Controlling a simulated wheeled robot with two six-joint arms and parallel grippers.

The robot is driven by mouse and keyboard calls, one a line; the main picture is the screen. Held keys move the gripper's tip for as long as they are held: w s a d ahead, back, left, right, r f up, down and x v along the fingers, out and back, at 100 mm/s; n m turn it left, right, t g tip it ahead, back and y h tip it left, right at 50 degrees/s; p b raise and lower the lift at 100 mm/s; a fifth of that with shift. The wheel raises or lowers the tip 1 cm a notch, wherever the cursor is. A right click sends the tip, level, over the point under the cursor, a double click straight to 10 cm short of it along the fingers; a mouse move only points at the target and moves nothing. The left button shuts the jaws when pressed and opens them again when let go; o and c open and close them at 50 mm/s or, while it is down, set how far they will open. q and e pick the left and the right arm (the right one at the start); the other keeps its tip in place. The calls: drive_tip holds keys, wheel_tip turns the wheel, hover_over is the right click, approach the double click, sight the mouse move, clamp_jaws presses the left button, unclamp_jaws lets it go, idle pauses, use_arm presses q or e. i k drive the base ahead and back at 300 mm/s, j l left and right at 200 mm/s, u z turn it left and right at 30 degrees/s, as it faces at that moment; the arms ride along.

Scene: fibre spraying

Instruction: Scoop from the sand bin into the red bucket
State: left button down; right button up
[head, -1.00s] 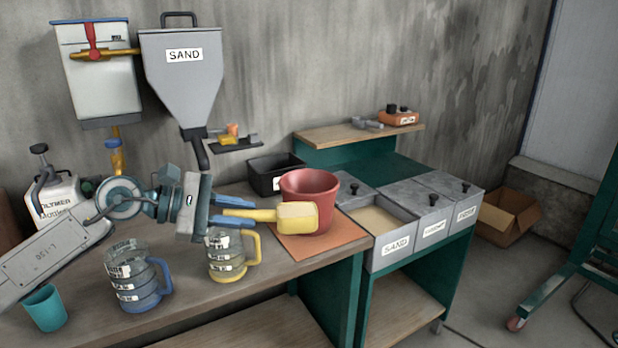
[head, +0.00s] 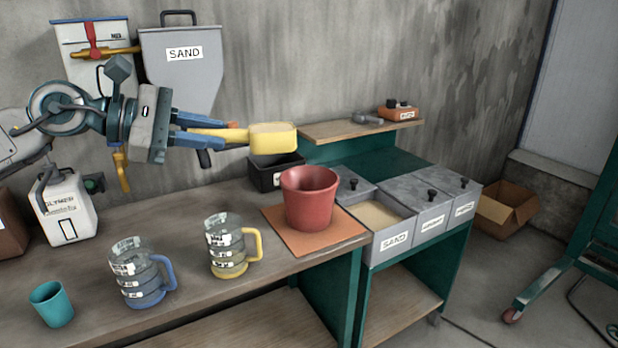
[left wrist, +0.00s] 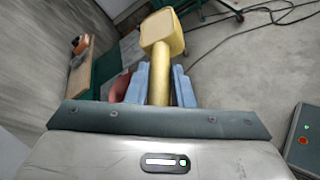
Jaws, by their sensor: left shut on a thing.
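My left gripper (head: 190,131) is shut on the handle of a yellow scoop (head: 272,138), held high above the bench, up and left of the red bucket. The scoop also shows in the left wrist view (left wrist: 162,35), reaching out between the blue fingers (left wrist: 160,88). I cannot tell whether the scoop holds anything. The red bucket (head: 309,200) stands upright on an orange mat (head: 340,236) at the bench's right end. The sand bin (head: 394,240), labelled SAND, is open with tan sand (head: 374,214) inside, right of the bucket. My right gripper is out of view.
Two measuring jugs, blue-handled (head: 140,275) and yellow-handled (head: 228,247), and a teal cup (head: 50,304) stand along the bench front. A black box (head: 270,176) is behind the bucket. Lidded bins (head: 433,222) adjoin the sand bin. A sand hopper (head: 184,75) hangs behind my gripper.

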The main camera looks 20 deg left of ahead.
sight(309, 199)
drive_tip(key=i+j, duration=0.8)
